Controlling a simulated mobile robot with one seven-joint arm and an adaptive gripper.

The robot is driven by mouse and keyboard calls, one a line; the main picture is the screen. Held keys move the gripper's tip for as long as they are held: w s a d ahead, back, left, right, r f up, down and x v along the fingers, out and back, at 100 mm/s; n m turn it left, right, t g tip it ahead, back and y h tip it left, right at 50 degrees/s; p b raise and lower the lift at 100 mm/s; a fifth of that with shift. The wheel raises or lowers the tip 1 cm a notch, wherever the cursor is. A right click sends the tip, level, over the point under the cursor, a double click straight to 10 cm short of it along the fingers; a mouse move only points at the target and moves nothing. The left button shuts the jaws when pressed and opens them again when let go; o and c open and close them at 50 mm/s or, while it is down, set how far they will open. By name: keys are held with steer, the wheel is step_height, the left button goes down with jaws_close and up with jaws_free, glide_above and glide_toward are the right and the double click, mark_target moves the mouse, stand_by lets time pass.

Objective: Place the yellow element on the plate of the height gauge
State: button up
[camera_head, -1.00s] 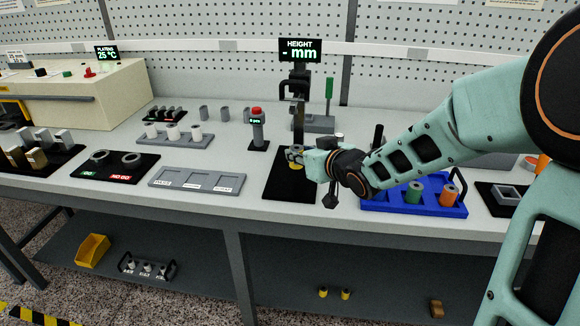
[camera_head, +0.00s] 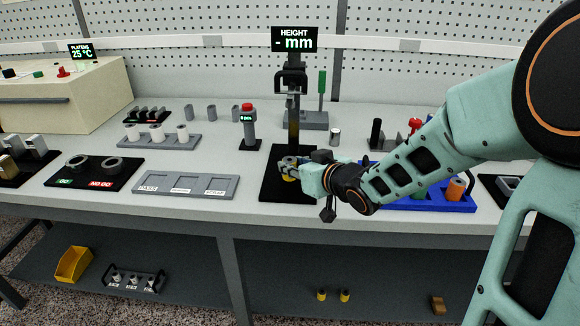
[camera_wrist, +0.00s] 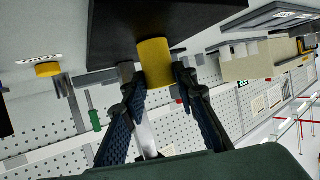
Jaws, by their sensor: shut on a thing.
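The yellow element (camera_wrist: 154,62) is a short cylinder between the two dark fingers of my gripper (camera_wrist: 157,88) in the wrist view. In the head view only a little yellow (camera_head: 288,178) shows below the fingers, and my gripper (camera_head: 290,164) covers the rest. The gripper is shut on it. The height gauge (camera_head: 293,80) has a dark upright column and a display (camera_head: 294,40) reading "HEIGHT - mm". Its black plate (camera_head: 272,188) lies under my gripper and shows at the top of the wrist view (camera_wrist: 115,30). I cannot tell whether the element touches the plate.
A grey three-compartment tray (camera_head: 187,192) lies left of the plate. A post with a red top (camera_head: 248,125) stands behind it. A blue tray (camera_head: 432,203) with coloured cylinders is at right, partly behind my arm. Two small yellow pieces (camera_head: 333,295) are on the lower shelf.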

steer(key=shift+r, duration=0.1)
steer(key=shift+f, duration=0.25)
steer(key=o, duration=1.2)
steer(key=shift+d, duration=0.1)
steer(key=shift+c, duration=0.2)
steer(key=shift+r, duration=0.2)
steer(key=shift+s+r, duration=0.15)
steer(key=shift+r, duration=0.05)
steer(key=p+v, duration=0.3)
steer(key=v, duration=0.8)
steer(key=shift+s+d, duration=0.2)
steer(key=shift+s, duration=0.15)
